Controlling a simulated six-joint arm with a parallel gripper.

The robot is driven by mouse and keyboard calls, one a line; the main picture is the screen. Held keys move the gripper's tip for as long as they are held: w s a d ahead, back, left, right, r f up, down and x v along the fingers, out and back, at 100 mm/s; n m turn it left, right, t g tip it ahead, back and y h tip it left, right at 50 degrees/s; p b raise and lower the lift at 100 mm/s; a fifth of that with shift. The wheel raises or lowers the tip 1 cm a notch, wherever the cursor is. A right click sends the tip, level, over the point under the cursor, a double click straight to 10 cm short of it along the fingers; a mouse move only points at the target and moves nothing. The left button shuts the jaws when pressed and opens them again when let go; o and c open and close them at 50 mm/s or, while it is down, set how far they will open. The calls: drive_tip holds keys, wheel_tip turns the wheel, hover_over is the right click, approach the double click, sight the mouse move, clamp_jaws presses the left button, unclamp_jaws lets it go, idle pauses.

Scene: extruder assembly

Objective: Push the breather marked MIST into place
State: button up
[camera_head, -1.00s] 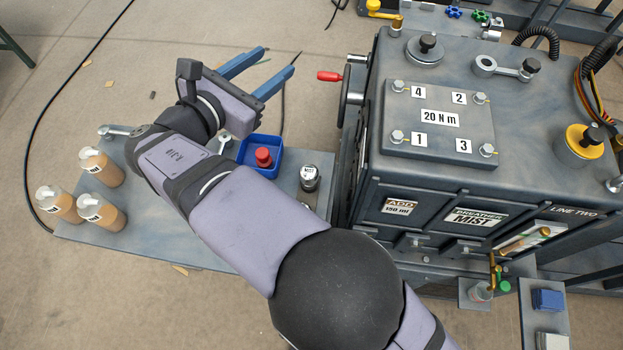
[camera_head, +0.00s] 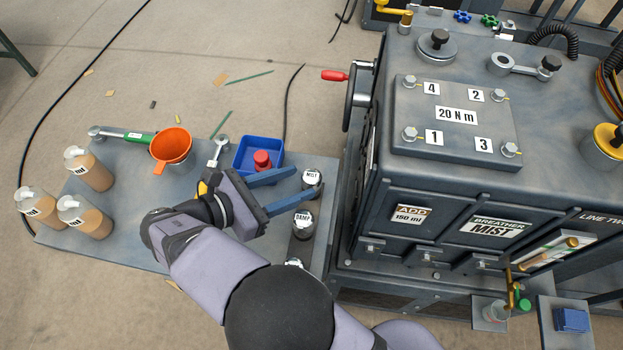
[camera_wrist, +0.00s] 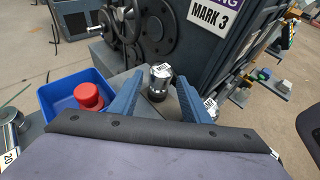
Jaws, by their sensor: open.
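The breather marked MIST (camera_head: 311,181) stands upright on the low bench beside the machine, a grey cylinder with a white-labelled cap. It also shows in the wrist view (camera_wrist: 158,82), in the gap between my two blue fingers. My gripper (camera_head: 304,186) is open and empty, its fingertips close to the breather on its left side. I cannot tell whether the fingers touch it. The machine (camera_head: 440,165) carries a plate reading BREATHER MIST (camera_head: 491,227) on its front. A second breather, marked DAMP (camera_head: 302,222), stands just in front of the MIST one.
A third cylinder (camera_head: 294,262) is partly hidden by my arm. A blue bin (camera_head: 257,150) holds a red part (camera_head: 262,160) behind my gripper. An orange funnel (camera_head: 171,146), wrenches and several bottles (camera_head: 90,170) occupy the bench's left. The machine's handwheel (camera_head: 358,85) overhangs near the bench.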

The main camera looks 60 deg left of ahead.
sight(303, 183)
drive_tip(key=shift+p+x, duration=0.6)
drive_tip(key=shift+x, duration=2.05)
drive_tip(key=shift+d+f, duration=0.1)
drive_tip(key=shift+f, duration=0.05)
drive_tip(key=c, duration=0.8)
